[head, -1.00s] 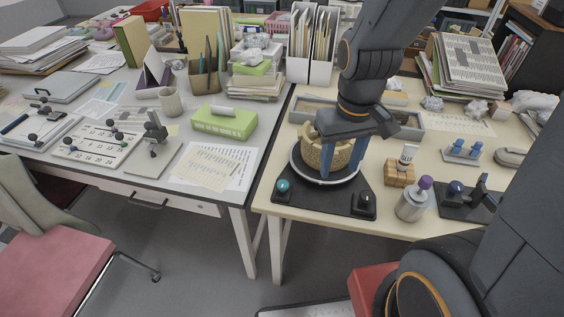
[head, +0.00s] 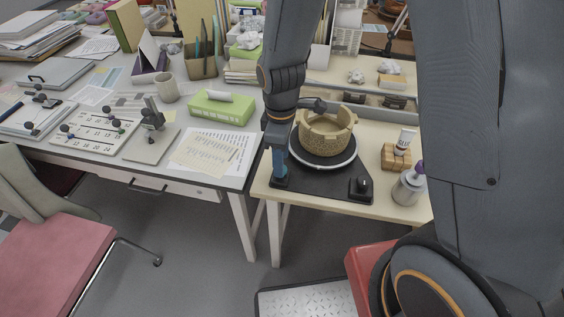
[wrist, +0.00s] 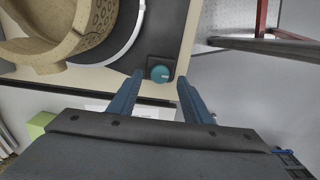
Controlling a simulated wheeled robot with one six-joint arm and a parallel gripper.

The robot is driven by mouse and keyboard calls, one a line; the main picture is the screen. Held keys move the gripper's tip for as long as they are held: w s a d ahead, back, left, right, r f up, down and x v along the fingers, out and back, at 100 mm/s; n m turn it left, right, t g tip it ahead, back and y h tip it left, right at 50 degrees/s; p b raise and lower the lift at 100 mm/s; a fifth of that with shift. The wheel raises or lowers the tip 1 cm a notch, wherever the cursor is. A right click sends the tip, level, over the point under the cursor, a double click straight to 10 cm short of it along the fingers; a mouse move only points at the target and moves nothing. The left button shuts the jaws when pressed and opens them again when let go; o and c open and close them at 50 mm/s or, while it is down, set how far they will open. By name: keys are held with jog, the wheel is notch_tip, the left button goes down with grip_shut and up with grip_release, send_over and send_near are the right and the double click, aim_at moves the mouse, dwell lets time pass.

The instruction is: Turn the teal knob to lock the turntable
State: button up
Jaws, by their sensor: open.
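The teal knob (wrist: 160,73) sits on the corner of the dark turntable base (wrist: 170,30) in the wrist view. My gripper (wrist: 160,80) is open, with one blue finger on each side of the knob's position. I cannot tell whether the fingers touch it. In the head view my gripper (head: 279,172) is over the left front corner of the base (head: 325,184) and hides the knob. The turntable (head: 325,164) has a white rim and carries a tan, broken-rimmed pot (head: 325,140), also in the wrist view (wrist: 55,35).
A black knob (head: 362,186) stands on the base's right front corner. To its right are a wooden block (head: 396,158) with a tube and a grey canister (head: 408,187). A green box (head: 222,108) and papers (head: 215,152) lie on the left desk. Grey trays stand behind the pot.

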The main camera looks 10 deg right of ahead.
jog(key=shift+f, duration=1.2)
jog(key=c, duration=1.1)
